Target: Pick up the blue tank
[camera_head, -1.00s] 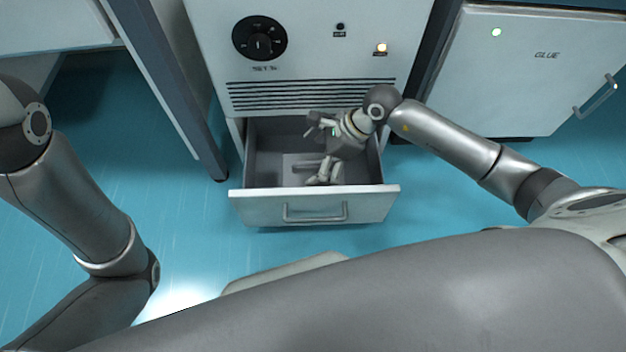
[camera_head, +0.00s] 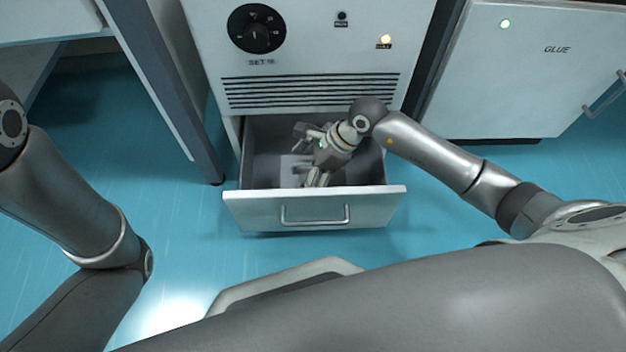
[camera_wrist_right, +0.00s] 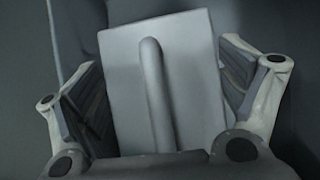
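No blue tank is to be recognised in either view. My right gripper (camera_head: 303,160) reaches down into the open drawer (camera_head: 262,207). Its fingers are spread apart, and they also show in the right wrist view (camera_wrist_right: 163,100). Between and beyond them is a pale grey rectangular block (camera_wrist_right: 195,70) with a raised rounded bar along its middle. The same block shows partly in the head view (camera_head: 287,168), on the drawer floor, partly hidden by the gripper. Contact between fingers and block cannot be told. My left gripper is out of view; only my left arm shows.
The drawer belongs to a white cabinet with a black dial (camera_head: 256,29) and vent slots (camera_head: 310,91). Its walls and front handle (camera_head: 315,215) are close around my right gripper. A white cabinet marked GLUE (camera_head: 540,70) stands at the right. Blue floor is open in front.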

